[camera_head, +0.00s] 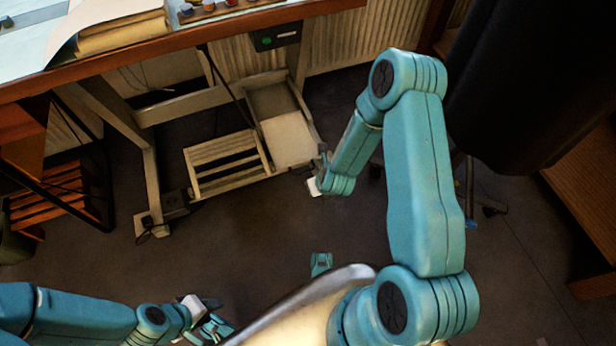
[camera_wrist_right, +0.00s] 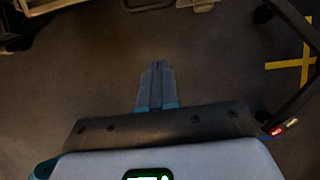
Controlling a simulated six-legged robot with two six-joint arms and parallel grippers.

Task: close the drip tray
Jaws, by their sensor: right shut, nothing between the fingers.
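A pale, shallow tray-like box (camera_head: 289,139), which I take to be the drip tray, sits low under the table in the head view. Its flat face is towards me. How far it stands out is unclear. My right gripper (camera_wrist_right: 157,68) is shut and empty in the right wrist view, its teal fingers together over dark floor. In the head view the right wrist is just right of the pale box, and contact cannot be made out. My left gripper (camera_head: 222,326) is low at the bottom left, over the floor and far from the box; its finger gap is unclear.
A slatted rack (camera_head: 225,163) stands left of the pale box. The table (camera_head: 180,45) above carries papers and small pots. A dark box with a green light (camera_head: 275,37) hangs under its edge. Dark cloth (camera_head: 530,85) hangs at right. The floor between is mostly clear.

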